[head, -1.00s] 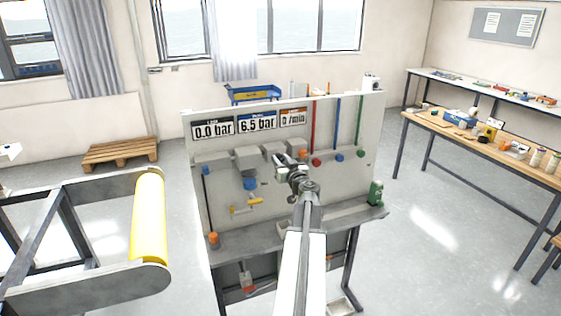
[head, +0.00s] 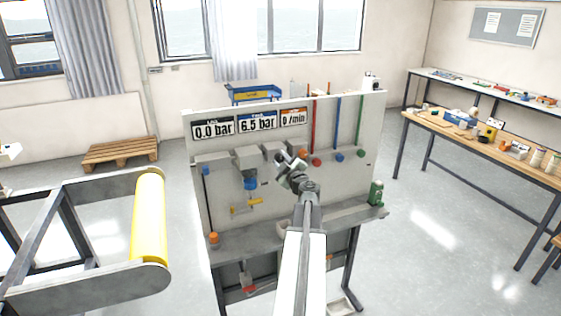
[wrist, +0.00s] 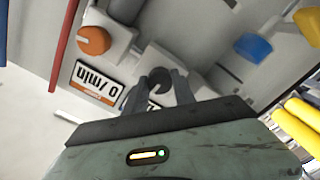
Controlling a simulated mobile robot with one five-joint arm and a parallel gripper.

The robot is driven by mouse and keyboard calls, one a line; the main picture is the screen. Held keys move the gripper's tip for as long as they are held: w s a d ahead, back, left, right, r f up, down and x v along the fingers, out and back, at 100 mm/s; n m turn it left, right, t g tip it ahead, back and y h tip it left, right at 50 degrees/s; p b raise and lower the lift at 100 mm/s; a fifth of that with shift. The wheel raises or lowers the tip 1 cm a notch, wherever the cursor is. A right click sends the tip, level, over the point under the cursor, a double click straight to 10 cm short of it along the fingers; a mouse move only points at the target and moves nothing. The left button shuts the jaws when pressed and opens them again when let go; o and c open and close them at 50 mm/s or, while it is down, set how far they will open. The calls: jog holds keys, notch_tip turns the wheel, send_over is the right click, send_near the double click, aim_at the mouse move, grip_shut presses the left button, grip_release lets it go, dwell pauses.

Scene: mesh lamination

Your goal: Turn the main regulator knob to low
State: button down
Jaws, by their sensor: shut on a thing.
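The grey panel (head: 222,205) carries a row of valve blocks under its displays. My gripper (head: 283,162) is at the panel's middle. In the wrist view its two fingers (wrist: 158,90) are closed around a dark round knob (wrist: 158,80) on a pale block. The fingers partly hide the knob, and no marking on it can be read. A blue knob (head: 250,183) hangs under a block to the left and also shows in the wrist view (wrist: 253,47). Which knob is labelled main regulator cannot be told. The middle display (head: 257,123) reads 6.5 bar.
An orange knob (wrist: 93,40) sits close beside the gripped one. Red, blue and green rods stand to the right. A yellow roller (head: 149,218) is at left, a wooden bench (head: 500,152) at right.

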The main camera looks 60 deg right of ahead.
jog(key=shift+a+f+n, duration=0.1)
jog(key=shift+n, duration=0.5)
jog(key=c, duration=1)
grip_release()
jog(key=shift+c, duration=0.2)
jog(key=v, duration=0.7)
jog(key=shift+s+a, duration=0.2)
jog(key=shift+s, duration=0.05)
